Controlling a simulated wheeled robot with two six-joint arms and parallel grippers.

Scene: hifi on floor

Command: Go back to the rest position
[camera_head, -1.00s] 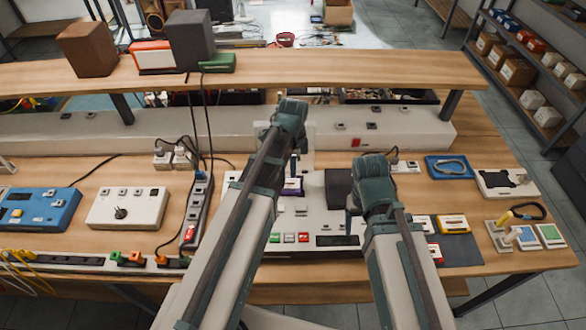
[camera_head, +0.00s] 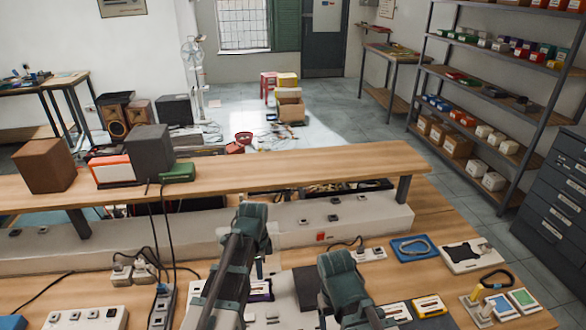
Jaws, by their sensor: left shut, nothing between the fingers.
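My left gripper (camera_head: 259,268) points down over the bench, its arm coming in from the lower left. Its fingers are small and partly hidden behind my wrist; they are shut and hold nothing. My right gripper (camera_head: 322,318) is low in the middle, over the equipment on the bench. My wrist hides most of its fingers, so its opening cannot be made out. Both arms reach forward over the bench.
The wooden bench (camera_head: 205,270) holds a long grey power rail (camera_head: 285,225), a blue tray (camera_head: 413,247) and a white panel (camera_head: 470,254). A raised shelf (camera_head: 300,167) with boxes crosses behind. Open floor (camera_head: 340,120) lies beyond it.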

